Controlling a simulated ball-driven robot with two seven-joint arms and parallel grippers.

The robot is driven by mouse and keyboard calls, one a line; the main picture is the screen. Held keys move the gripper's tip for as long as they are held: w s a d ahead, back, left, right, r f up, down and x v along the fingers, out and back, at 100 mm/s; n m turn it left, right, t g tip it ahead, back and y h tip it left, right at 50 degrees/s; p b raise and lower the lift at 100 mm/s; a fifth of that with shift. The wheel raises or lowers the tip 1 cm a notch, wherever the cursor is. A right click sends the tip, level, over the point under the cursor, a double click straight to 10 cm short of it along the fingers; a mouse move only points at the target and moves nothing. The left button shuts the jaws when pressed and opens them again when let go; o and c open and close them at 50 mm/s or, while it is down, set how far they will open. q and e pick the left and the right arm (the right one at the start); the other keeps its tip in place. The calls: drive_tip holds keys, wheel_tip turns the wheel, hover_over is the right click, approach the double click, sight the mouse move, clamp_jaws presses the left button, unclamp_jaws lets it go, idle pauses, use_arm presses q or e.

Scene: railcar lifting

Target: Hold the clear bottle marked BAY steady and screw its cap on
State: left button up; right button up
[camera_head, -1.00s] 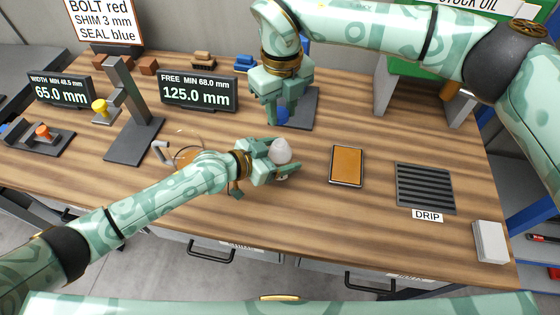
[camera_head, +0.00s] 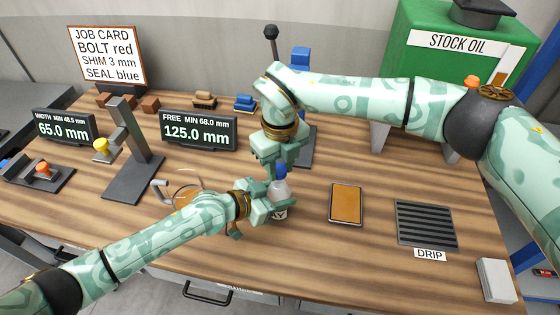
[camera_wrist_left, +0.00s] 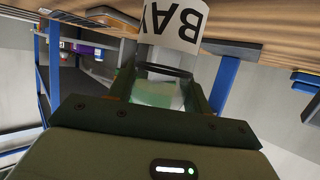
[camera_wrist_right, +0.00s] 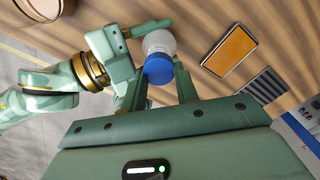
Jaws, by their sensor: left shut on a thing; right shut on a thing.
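The clear bottle (camera_head: 281,190) stands on the table, and its BAY label (camera_wrist_left: 174,22) shows upside down in the left wrist view. My left gripper (camera_head: 277,203) is shut around the bottle's body from the left. The blue cap (camera_head: 281,171) is at the bottle's mouth; it also shows in the right wrist view (camera_wrist_right: 159,69), over the pale bottle top (camera_wrist_right: 158,42). My right gripper (camera_head: 276,165) points down from above and is shut on the cap. Whether the cap's thread is engaged cannot be seen.
An orange-topped pad (camera_head: 346,204) and a black DRIP grate (camera_head: 426,222) lie to the right. A glass jug (camera_head: 186,187) stands left of the bottle, behind my left arm. A grey stand (camera_head: 135,165) and two number displays (camera_head: 199,130) are farther left and back.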

idle(0.4)
drive_tip(key=shift+f, duration=0.9)
drive_tip(key=shift+f, duration=0.55)
